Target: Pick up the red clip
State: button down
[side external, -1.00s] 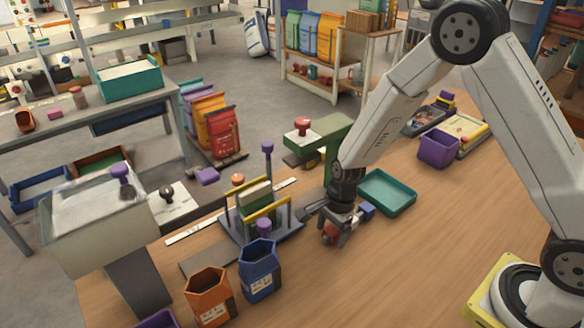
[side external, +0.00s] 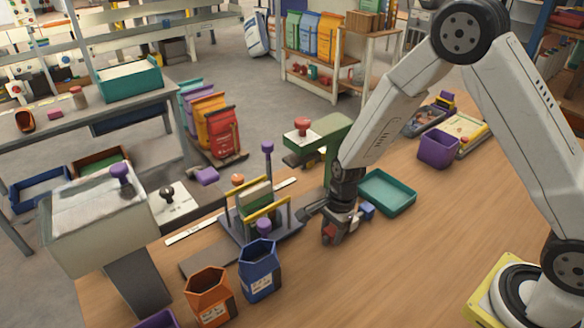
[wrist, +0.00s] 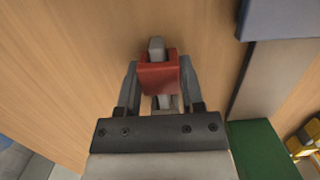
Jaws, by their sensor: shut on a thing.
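The red clip (wrist: 158,76) is between the two fingers of my gripper (wrist: 157,88) in the wrist view, with a grey part showing above and below its red body. The fingers are shut on it. In the side external view my gripper (side external: 336,232) is low over the wooden table, and the red clip (side external: 329,231) shows as a small red patch at the fingertips. I cannot tell whether the clip still touches the table.
A small blue block (side external: 367,210) is just right of my gripper, beside a teal tray (side external: 388,193). A stand with yellow bars (side external: 262,212) is to the left. Blue (side external: 259,272) and orange (side external: 209,297) containers stand front left. The table's front right is clear.

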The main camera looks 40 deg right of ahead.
jog(key=shift+r, duration=0.2)
jog(key=shift+r, duration=0.85)
jog(key=s+d+r, duration=0.1)
jog(key=s+r, duration=1)
jog(key=s, duration=0.3)
jog(key=shift+d, duration=0.3)
jog(key=shift+w, duration=0.15)
jog(key=w+a+r, duration=0.2)
jog(key=w+a, duration=0.2)
jog(key=w, duration=0.4)
jog(key=w+a+r, duration=0.2)
jog(key=w+a, duration=0.3)
jog(key=w, duration=0.4)
jog(key=w+a+r, duration=0.2)
jog(key=w+a, duration=0.3)
jog(key=w, duration=0.4)
jog(key=shift+r, duration=0.15)
